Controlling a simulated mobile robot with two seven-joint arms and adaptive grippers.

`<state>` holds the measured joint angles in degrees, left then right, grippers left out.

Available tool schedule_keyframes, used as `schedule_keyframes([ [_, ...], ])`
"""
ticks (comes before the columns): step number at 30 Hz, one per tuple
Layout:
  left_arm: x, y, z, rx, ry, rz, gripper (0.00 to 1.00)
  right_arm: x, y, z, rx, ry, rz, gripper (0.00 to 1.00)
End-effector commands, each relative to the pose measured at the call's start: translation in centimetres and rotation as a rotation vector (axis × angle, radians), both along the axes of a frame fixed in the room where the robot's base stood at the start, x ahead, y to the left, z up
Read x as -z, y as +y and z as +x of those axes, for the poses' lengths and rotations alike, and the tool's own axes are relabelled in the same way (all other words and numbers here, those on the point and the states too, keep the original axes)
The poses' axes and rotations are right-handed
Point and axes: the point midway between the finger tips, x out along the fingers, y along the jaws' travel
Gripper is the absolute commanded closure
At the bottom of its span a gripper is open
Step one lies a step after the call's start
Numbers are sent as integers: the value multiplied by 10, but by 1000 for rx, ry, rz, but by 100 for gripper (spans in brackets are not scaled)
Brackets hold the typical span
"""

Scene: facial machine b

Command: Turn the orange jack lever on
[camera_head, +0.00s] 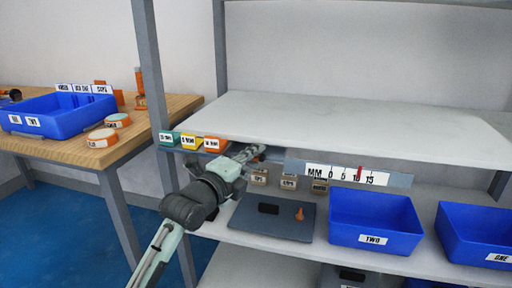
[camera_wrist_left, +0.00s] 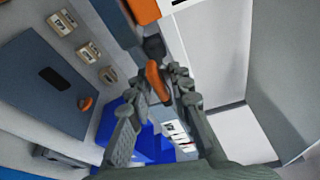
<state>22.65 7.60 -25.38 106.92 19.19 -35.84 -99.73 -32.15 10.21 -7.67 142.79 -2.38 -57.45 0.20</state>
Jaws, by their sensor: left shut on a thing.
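In the left wrist view an orange lever (camera_wrist_left: 155,76) with a dark base (camera_wrist_left: 153,47) stands between the fingers of my left gripper (camera_wrist_left: 160,88). The gripper is shut on it, with a fingertip at each side. In the head view my left arm reaches up from the bottom, and my left gripper (camera_head: 252,152) is at the front edge of the upper shelf. There I cannot make out the lever in its fingers. My right gripper is in neither view.
The upper shelf (camera_head: 350,118) is bare. Labelled colored blocks (camera_head: 190,142) sit by its left front edge. Below are a dark mat (camera_head: 260,226) with a small orange piece (camera_head: 299,214), small tan labelled blocks, a scale strip (camera_head: 400,180) and blue bins (camera_head: 375,215).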

Motion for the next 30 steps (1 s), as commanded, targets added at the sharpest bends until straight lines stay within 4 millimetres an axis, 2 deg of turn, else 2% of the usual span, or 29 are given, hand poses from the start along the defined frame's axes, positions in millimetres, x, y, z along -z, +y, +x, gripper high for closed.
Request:
schedule_keyframes([
  [8, 0, 0, 0, 0, -1, 5, 94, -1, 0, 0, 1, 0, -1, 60],
  [24, -4, 0, 0, 0, -105, 324, 94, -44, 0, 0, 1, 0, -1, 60],
  [30, -1, 0, 0, 0, -131, 406, 94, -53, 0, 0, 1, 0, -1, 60],
])
